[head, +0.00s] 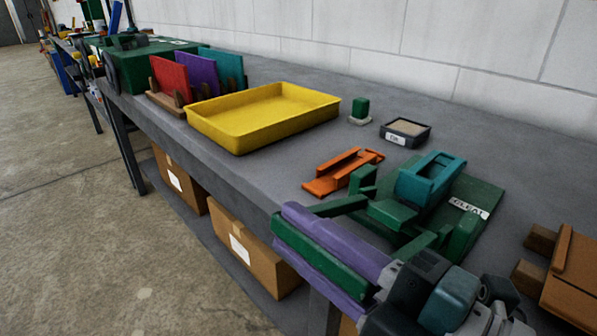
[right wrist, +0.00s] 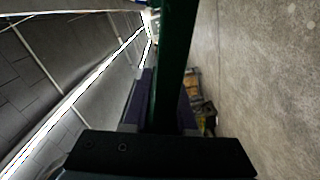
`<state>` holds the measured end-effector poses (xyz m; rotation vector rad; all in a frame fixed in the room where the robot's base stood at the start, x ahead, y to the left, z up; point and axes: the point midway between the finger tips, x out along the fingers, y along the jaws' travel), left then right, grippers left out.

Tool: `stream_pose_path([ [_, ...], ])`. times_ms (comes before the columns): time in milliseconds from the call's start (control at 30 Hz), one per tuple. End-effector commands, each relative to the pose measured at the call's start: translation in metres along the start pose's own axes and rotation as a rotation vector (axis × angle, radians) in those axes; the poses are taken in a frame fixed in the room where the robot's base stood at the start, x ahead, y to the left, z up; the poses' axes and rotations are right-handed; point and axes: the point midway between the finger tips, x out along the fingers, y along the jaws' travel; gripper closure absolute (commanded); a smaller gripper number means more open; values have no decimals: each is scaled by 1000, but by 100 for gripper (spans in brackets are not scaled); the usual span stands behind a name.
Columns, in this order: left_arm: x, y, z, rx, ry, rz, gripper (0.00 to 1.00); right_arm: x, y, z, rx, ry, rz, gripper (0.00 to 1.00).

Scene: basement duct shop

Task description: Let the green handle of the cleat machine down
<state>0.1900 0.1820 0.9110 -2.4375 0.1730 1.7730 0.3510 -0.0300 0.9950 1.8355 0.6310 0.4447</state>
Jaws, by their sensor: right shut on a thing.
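The cleat machine (head: 480,198) stands on the bench at the right of the head view, with a green base, a teal block and a CLEAT label. Its green handle (head: 318,259) is a long bar at the bench's front edge. My right gripper (head: 283,229) has purple fingers shut on the handle, one on each side. In the right wrist view the handle (right wrist: 176,60) runs up from between the fingers. How the handle joins the machine is partly hidden by my gripper. My left gripper is not in view.
An orange bracket (head: 343,171) lies just behind the machine's left side. A yellow tray (head: 262,115), a small dark box (head: 405,131) and a green-topped block (head: 360,108) stand farther back. Cardboard boxes (head: 250,245) sit under the bench. The floor at left is clear.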

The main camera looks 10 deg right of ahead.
Motion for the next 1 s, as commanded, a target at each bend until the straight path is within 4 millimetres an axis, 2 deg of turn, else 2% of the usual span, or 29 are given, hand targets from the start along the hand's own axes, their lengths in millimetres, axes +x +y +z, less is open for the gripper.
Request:
stream_pose_path([
  [33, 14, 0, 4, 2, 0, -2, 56, 0, -14, 2, -37, 2, 2, 100],
  [100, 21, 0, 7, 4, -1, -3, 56, 0, -23, 4, -95, 1, 2, 100],
  [300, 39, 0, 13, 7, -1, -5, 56, 0, -43, 9, -227, 1, 2, 100],
  [400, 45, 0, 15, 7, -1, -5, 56, 0, -49, 12, -230, 2, 1, 100],
  [633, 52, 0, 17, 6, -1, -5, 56, 0, -58, 16, -226, 1, 1, 100],
  [1000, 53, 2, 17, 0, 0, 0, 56, 0, -61, 18, -223, -2, -4, 100],
])
